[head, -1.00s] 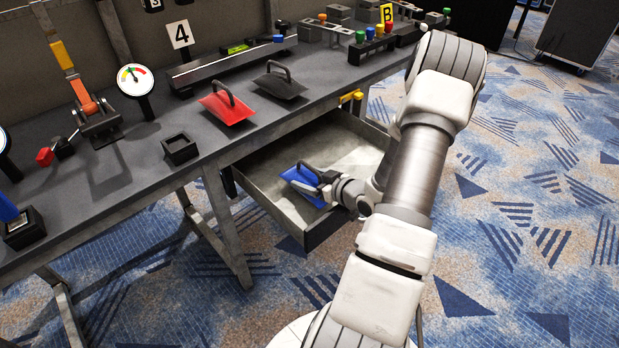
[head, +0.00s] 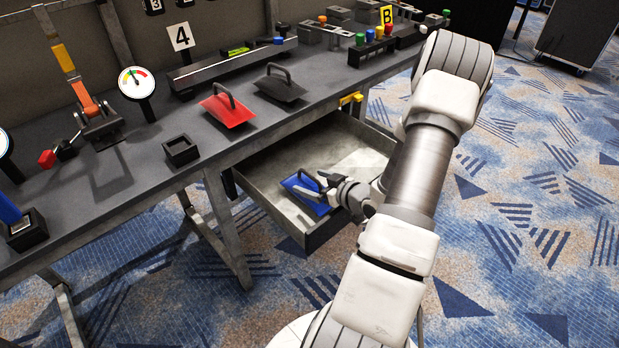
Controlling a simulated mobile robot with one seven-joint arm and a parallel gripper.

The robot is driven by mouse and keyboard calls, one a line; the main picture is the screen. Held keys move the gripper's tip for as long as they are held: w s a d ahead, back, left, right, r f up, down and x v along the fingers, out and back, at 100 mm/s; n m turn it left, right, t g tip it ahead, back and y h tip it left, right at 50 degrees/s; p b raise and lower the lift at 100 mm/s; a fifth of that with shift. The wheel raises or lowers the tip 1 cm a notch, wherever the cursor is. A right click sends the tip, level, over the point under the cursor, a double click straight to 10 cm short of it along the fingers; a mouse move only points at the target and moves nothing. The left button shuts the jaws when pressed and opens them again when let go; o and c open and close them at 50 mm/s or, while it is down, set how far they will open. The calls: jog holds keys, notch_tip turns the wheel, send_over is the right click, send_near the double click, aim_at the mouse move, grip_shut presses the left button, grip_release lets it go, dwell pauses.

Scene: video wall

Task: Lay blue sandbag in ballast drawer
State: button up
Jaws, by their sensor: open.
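The blue sandbag (head: 298,187) lies in the ballast drawer, near the drawer's front left part, and looks flat on the bottom. The open drawer (head: 268,201) is pulled out from under the workbench. My gripper (head: 325,186) is open, with its fingers at the sandbag's handle. The fingers partly cover the handle and the bag's right side. I cannot tell whether a finger touches the handle.
A red sandbag (head: 228,112) and a dark grey sandbag (head: 280,87), both with handles, lie on the workbench (head: 205,128) above the drawer. A yellow drawer handle or latch (head: 350,98) sits at the bench edge. The drawer's back right part is bare.

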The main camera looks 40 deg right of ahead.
jog(key=p+v, duration=0.2)
jog(key=v, duration=0.8)
jog(key=shift+r, duration=0.3)
jog(key=shift+d+p, duration=0.1)
jog(key=shift+p, duration=0.2)
